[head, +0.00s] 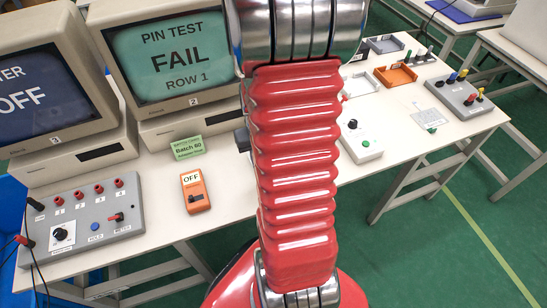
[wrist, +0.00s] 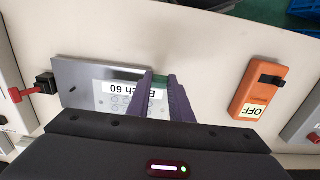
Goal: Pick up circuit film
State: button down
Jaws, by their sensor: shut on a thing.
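The circuit film (wrist: 122,103) is a pale sheet with round marks and a white "Batch 60" label, seen upside down in the wrist view. It lies over or just above a grey plate (wrist: 72,72); I cannot tell whether they touch. My gripper (wrist: 160,84) has its purple fingers closed on a green tab (wrist: 160,82) at the film's right edge. The fingers and gripper body hide part of the film. In the head view my arm hides the gripper and this film. Another pale film (head: 430,117) with a green tab lies on the bench at the right.
An orange OFF switch box (head: 195,191) stands on the bench, also right of my gripper in the wrist view (wrist: 262,92). A red-handled clamp (wrist: 30,90) is left of the plate. Monitors (head: 170,55) stand behind; a grey meter box (head: 85,215) is at left.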

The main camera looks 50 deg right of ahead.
jog(key=w+a, duration=0.1)
jog(key=a, duration=0.2)
jog(key=w+a, duration=0.2)
jog(key=a, duration=0.1)
jog(key=w+a, duration=0.2)
jog(key=a, duration=0.1)
jog(key=shift+w+a, duration=0.15)
jog(key=shift+w, duration=0.05)
dwell(0.3)
